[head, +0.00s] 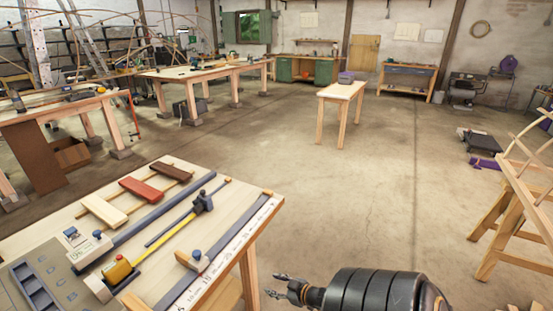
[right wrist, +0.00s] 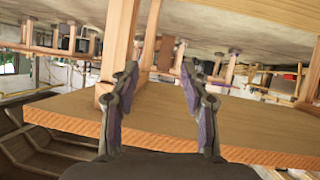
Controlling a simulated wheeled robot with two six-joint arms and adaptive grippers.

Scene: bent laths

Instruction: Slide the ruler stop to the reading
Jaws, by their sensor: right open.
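A white ruler (head: 229,253) with black marks and numbers runs along the right edge of the wooden bench top. A dark rail (head: 238,221) lies beside it. The reading at the stop is too small to tell. My right gripper (head: 274,285) is off the bench to the right of the ruler, apart from the stop. In the right wrist view my right gripper (right wrist: 159,72) has its fingers spread with nothing held. My left gripper is not in view.
The bench top (head: 160,172) also holds wooden blocks (head: 140,189), a yellow-handled bar clamp (head: 158,245) and a grey tray (head: 40,280). Open floor (head: 370,200) lies right of the bench. A wooden trestle (head: 500,220) stands at the far right.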

